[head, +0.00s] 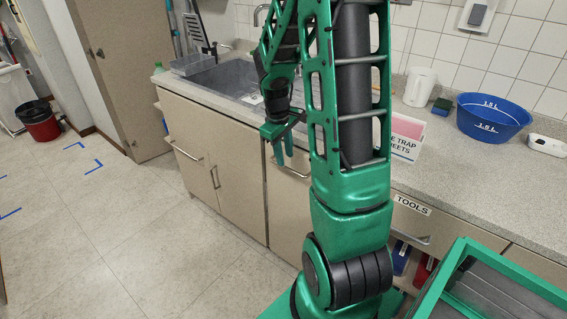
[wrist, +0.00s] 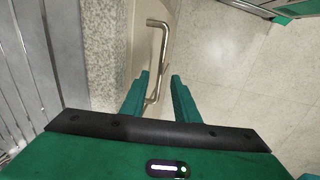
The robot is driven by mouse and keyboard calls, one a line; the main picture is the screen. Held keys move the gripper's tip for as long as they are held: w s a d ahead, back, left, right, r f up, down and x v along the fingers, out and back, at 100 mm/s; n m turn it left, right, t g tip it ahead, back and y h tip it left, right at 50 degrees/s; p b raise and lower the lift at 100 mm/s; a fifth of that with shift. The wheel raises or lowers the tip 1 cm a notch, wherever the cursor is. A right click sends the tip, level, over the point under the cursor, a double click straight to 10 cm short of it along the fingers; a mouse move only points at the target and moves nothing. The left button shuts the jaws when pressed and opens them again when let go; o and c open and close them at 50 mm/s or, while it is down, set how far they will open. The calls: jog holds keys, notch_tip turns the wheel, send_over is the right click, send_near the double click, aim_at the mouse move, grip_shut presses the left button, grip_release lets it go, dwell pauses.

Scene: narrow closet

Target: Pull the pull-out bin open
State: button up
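The pull-out bin appears to be the beige front (head: 285,205) right of the double-door cabinet, partly hidden behind my arm; it looks closed. Its metal bar handle (head: 297,173) runs across near the top. In the wrist view the handle (wrist: 158,60) extends ahead of my gripper (wrist: 160,76), with its near end showing between the two green fingers. My gripper also shows in the head view (head: 281,160), pointing down at the handle. The fingers are apart with gaps beside the bar. Whether they touch it is hard to tell.
The grey counter (head: 455,165) overhangs the fronts. The double-door cabinet (head: 205,165) is closed. A drawer labelled TOOLS (head: 410,222) is to the right. A blue basin (head: 492,116) stands on the counter. The tiled floor (head: 150,230) before the cabinets is mostly clear.

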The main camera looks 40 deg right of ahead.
aim_at(286, 167)
jog(key=shift+d+f, duration=0.2)
jog(key=shift+f, duration=0.8)
jog(key=shift+d+f, duration=0.15)
jog(key=shift+f, duration=0.85)
grip_shut()
